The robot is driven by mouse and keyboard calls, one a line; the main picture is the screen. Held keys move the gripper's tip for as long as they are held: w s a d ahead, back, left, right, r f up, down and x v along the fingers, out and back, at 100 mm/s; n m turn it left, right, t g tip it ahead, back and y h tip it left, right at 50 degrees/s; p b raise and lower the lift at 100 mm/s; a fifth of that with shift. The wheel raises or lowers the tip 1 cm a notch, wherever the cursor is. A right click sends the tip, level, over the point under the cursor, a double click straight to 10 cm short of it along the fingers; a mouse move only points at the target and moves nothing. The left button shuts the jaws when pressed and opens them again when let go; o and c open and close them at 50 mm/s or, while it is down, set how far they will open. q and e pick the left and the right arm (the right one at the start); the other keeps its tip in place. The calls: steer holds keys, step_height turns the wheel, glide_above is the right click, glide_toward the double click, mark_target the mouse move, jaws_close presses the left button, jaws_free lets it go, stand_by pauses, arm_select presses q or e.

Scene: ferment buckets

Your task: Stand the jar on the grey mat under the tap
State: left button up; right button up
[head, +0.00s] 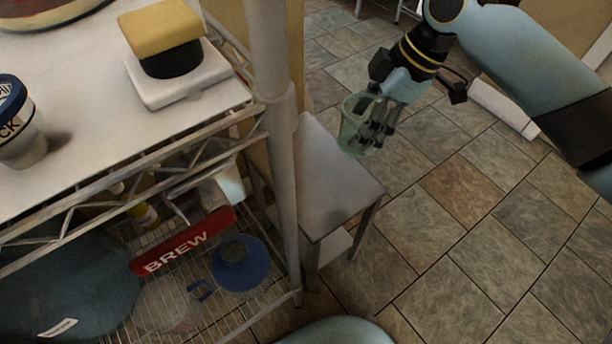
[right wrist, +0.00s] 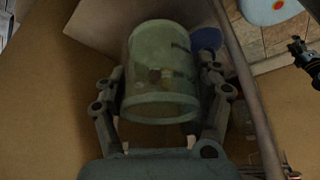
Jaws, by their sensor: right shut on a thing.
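A translucent green glass jar (head: 352,122) is held by my right gripper (head: 376,128), off the floor and just beyond the small side table in the head view. In the right wrist view the jar (right wrist: 158,75) sits between the two fingers of the right gripper (right wrist: 162,100), which are shut on its sides. I cannot make out the grey mat or the tap in either view. My left gripper is not in view.
A wire rack stands at left; its white top (head: 75,110) holds a labelled tub (head: 18,135) and a yellow-and-black block on a white base (head: 180,88). Below are a red BREW sign (head: 183,241) and a blue jug (head: 240,264). A small table (head: 330,185) stands beside the rack. Tiled floor is open at right.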

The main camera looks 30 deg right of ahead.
steer(key=s+f+b, duration=0.2)
steer(key=s+f, duration=0.2)
steer(key=f, duration=0.1)
steer(key=w+a+f+b, duration=0.1)
steer(key=w+f, duration=0.1)
steer(key=w, duration=0.1)
steer(key=w+a+f+b, duration=0.1)
steer(key=w+f+b, duration=0.1)
steer(key=w, duration=0.2)
steer(key=w+a+f+b, duration=0.1)
steer(key=w+f, duration=0.2)
steer(key=shift+w+a, duration=0.15)
steer(key=shift+a, duration=0.2)
steer(key=shift+w+a+f, duration=0.1)
steer(key=shift+w, duration=0.15)
steer(key=b, duration=0.2)
glide_above(319, 175)
step_height(319, 175, down, 4)
steer(key=shift+f, duration=0.1)
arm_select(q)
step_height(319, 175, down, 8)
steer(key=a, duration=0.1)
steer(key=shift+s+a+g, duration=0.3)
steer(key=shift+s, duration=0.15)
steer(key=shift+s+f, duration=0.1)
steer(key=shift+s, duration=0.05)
arm_select(e)
steer(key=o, duration=1.4)
